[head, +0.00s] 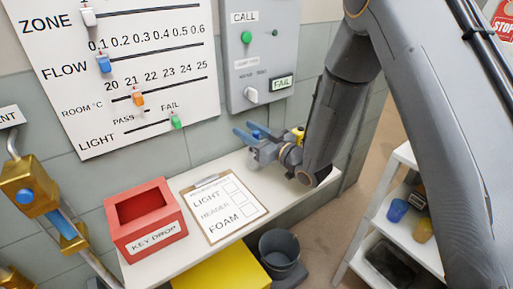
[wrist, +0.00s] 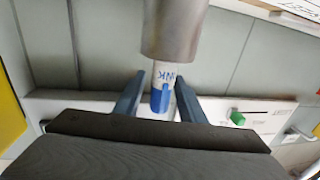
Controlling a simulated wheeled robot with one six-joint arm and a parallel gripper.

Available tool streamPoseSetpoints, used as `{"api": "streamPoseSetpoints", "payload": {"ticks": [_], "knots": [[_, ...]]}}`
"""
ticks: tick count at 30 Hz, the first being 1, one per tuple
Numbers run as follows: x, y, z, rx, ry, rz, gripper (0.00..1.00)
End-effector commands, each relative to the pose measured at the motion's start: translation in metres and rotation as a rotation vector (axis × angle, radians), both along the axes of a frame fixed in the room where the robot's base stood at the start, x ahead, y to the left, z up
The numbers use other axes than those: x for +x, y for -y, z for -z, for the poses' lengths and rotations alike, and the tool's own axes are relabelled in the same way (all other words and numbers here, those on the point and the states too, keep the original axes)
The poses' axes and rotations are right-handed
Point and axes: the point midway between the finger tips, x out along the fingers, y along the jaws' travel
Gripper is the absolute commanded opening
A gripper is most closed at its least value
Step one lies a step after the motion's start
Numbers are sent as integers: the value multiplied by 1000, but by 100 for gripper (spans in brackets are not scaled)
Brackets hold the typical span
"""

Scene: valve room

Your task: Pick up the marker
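The marker (wrist: 160,101) shows in the wrist view with a blue end and a white label with blue letters. It lies between the two blue fingers of my gripper (wrist: 160,77), with a gap on each side. Its other end runs up to a grey metal cylinder (wrist: 175,30); I cannot tell whether it goes inside. My gripper is open. In the head view my gripper (head: 245,129) is in front of the wall, above the back of the white shelf. I cannot make out the marker clearly there.
The white shelf (head: 258,212) carries a red key drop box (head: 145,217) and a clipboard (head: 222,206). A slider board (head: 112,70) and a grey call panel (head: 262,55) are on the wall. A dark bucket (head: 279,250) stands below, with a white rack (head: 405,215) at right.

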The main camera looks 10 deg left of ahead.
Motion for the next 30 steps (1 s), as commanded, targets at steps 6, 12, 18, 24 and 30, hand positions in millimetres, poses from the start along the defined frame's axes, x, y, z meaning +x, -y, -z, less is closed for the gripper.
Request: {"api": "streamPoseSetpoints", "payload": {"ticks": [6, 12, 18, 24, 30], "knots": [[0, 0, 0, 0, 0, 0, 0], [0, 0, 0, 0, 0, 0, 0], [-1, 2, -2, 0, 1, 0, 0], [-5, 7, -12, 1, 3, 1, 0], [-5, 7, -36, 2, 3, 1, 0]]}}
